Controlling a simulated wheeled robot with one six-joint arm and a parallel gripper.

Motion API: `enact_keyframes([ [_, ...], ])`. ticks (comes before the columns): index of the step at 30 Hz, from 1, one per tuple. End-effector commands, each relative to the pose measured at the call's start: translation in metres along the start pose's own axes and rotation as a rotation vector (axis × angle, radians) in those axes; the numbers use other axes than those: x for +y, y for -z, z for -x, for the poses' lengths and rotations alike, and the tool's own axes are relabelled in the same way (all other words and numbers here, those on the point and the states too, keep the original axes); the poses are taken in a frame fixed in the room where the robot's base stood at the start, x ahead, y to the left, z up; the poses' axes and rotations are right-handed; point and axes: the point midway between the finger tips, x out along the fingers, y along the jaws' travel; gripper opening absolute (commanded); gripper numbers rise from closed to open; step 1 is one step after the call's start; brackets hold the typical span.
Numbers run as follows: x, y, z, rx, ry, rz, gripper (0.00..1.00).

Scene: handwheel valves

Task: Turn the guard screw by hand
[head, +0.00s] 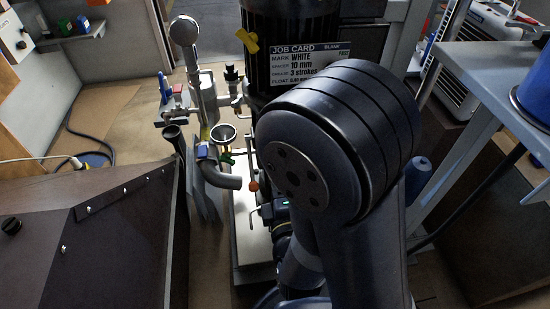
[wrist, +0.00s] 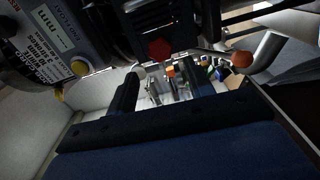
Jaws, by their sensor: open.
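My gripper (wrist: 161,74) shows in the wrist view with its two dark fingers apart and nothing held between them. A red six-sided knob (wrist: 160,49) sits just above and beyond the gap between the fingers, apart from them. A yellow wing-shaped piece (head: 247,41) is on the dark cylinder (head: 285,25) in the head view. I cannot tell for sure which of these is the guard screw. My arm hides much of the middle of the head view, and the fingers do not show clearly there.
Pipes with a funnel (head: 223,134) stand left of my arm. An orange ball knob (wrist: 241,58) is at right in the wrist view. A brown cabinet (head: 90,240) and a grey bench (head: 490,60) flank my arm.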

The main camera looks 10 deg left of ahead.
Motion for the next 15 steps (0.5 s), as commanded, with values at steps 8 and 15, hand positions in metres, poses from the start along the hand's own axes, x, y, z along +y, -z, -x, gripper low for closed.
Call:
enact_keyframes([
  [8,0.001,-0.001,-0.033,-0.004,0.001,-0.001,0.50],
  [15,0.002,-0.001,-0.062,-0.003,0.001,-0.001,0.50],
])
